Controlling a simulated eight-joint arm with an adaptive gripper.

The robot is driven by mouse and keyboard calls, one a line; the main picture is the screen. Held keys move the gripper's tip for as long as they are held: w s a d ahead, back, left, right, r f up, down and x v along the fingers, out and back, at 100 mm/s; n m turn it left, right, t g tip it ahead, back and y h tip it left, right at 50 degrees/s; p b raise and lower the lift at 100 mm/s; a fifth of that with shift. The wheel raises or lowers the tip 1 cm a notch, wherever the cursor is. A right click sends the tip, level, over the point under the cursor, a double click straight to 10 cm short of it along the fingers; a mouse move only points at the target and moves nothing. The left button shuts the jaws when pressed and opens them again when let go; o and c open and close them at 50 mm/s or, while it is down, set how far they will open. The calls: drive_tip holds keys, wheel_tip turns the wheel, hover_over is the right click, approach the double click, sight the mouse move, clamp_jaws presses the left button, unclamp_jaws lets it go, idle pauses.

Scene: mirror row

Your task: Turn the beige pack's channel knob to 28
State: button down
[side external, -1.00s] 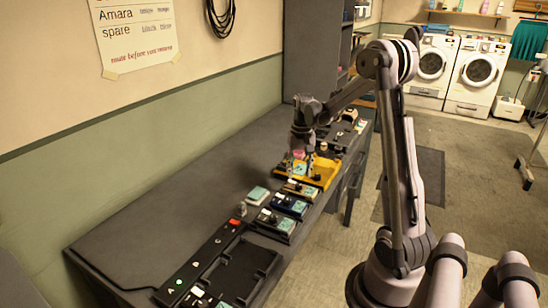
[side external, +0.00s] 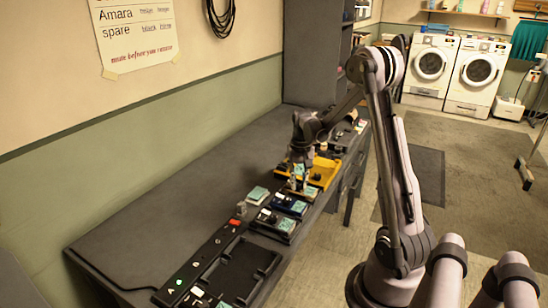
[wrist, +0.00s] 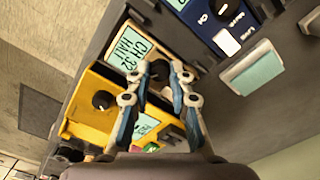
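The beige pack (wrist: 125,38) shows near the top of the wrist view. Its pale display reads "CH 32" with a name line below, partly cut off. Its dark knob (wrist: 159,70) sits between the fingers of my gripper (wrist: 161,78). The fingers stand apart, one on each side of the knob; I cannot tell whether they touch it. In the side view my gripper (side external: 298,182) points down over the beige pack, which it mostly hides.
A blue pack (wrist: 215,22) lies on the other side, close by. A teal-topped block (wrist: 257,75) sits near the wall side. A black rack (side external: 240,270) stands nearer the camera.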

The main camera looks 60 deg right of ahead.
sight(299, 185)
drive_tip(key=shift+n, duration=0.4)
drive_tip(key=n, duration=0.3)
drive_tip(key=shift+n, duration=2)
drive_tip(key=c, duration=1.2)
unclamp_jaws()
drive_tip(key=shift+o, duration=0.2)
wheel_tip(299, 185, up, 12)
